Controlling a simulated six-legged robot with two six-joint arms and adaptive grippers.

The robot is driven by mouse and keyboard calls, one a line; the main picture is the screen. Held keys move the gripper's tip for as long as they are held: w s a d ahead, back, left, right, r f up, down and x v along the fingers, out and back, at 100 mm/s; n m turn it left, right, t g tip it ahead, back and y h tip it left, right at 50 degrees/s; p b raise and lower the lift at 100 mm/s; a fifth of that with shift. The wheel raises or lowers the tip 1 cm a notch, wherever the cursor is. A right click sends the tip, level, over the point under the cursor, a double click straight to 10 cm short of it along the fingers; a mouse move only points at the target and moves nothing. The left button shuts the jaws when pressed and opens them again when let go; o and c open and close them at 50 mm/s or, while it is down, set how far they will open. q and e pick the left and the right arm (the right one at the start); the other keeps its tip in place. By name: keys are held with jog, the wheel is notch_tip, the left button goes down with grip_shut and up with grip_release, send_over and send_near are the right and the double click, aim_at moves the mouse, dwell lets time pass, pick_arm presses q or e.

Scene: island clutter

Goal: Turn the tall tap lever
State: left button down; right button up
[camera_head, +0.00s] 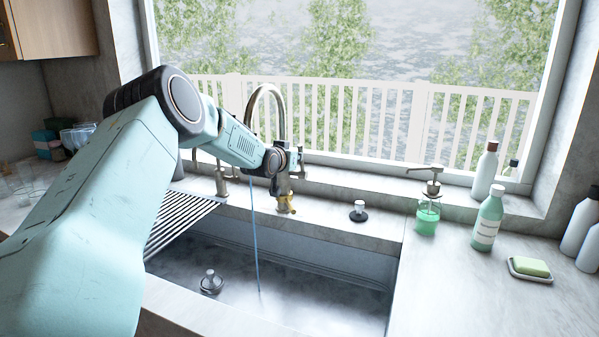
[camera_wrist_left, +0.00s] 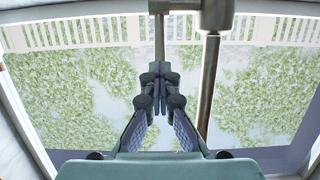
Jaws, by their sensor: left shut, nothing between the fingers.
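The tall tap (camera_head: 279,100) has a metal gooseneck spout and stands behind the sink. My left arm reaches in from the left, and my left gripper (camera_head: 292,160) is at the tap's upright body, small and partly merged with it. In the left wrist view the gripper (camera_wrist_left: 160,78) is shut and empty. A thin metal bar (camera_wrist_left: 159,38), which looks like the lever, lines up with its fingertips; I cannot tell whether they touch. The tap's thicker tube (camera_wrist_left: 208,85) runs just right of the fingers. My right gripper is not in view.
A thin blue line (camera_head: 256,235) drops into the sink (camera_head: 330,303). A soap pump (camera_head: 428,215), bottles and a soap dish are right. A drying rack (camera_head: 175,220) is left.

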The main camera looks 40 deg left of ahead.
pick_arm(q)
jog(key=c, duration=1.8)
grip_release()
jog(key=shift+c, duration=0.2)
jog(key=shift+s+d+f+t+y, duration=0.2)
jog(key=shift+s+f+t, duration=0.25)
jog(key=shift+t, duration=0.3)
jog(key=shift+s+d+f+t+y, duration=0.1)
jog(key=shift+s+f+t+y, duration=0.25)
jog(key=shift+f+t, duration=0.3)
jog(key=shift+s+d+f+t+y, duration=0.15)
jog(key=shift+s+f+t, duration=0.3)
jog(key=shift+t, duration=0.35)
jog(key=f+t, duration=0.1)
jog(key=t, duration=0.1)
jog(key=s+f+t+y, duration=0.1)
jog(key=f+t, duration=0.1)
jog(key=shift+s+d+f, duration=0.15)
jog(key=shift+f, duration=0.05)
